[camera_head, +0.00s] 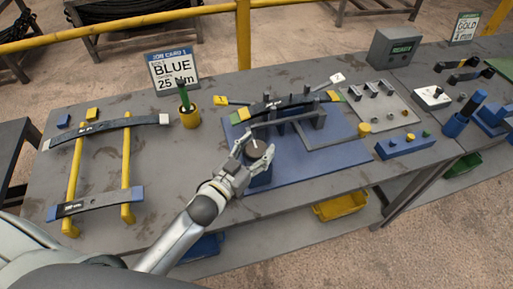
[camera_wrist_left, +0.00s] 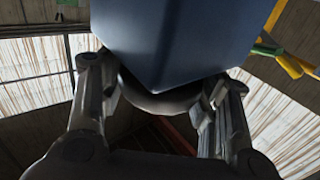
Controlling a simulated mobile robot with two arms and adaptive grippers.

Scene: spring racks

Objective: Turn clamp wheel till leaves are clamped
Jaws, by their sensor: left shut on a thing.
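The clamp wheel (camera_head: 256,153) is a dark round knob on top of a blue block (camera_head: 260,179) at the front left of the blue fixture plate (camera_head: 304,173). My left gripper (camera_head: 256,150) is shut on the wheel, a finger on each side of it. In the left wrist view the blue block (camera_wrist_left: 180,35) fills the top middle, and the grey round wheel (camera_wrist_left: 165,102) sits between my left fingers (camera_wrist_left: 165,95). Dark curved spring leaves (camera_head: 280,105) lie stacked on the fixture behind the wheel, with yellow and green ends. Whether they are pressed tight cannot be told.
A yellow cup with a green-handled tool (camera_head: 189,115) stands left of the fixture. Curved leaves (camera_head: 97,131) lie across yellow bars (camera_head: 74,174) at the left. A job card (camera_head: 173,72) reads BLUE 25 Nm. A blue block with buttons (camera_head: 405,146) lies right of the plate.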

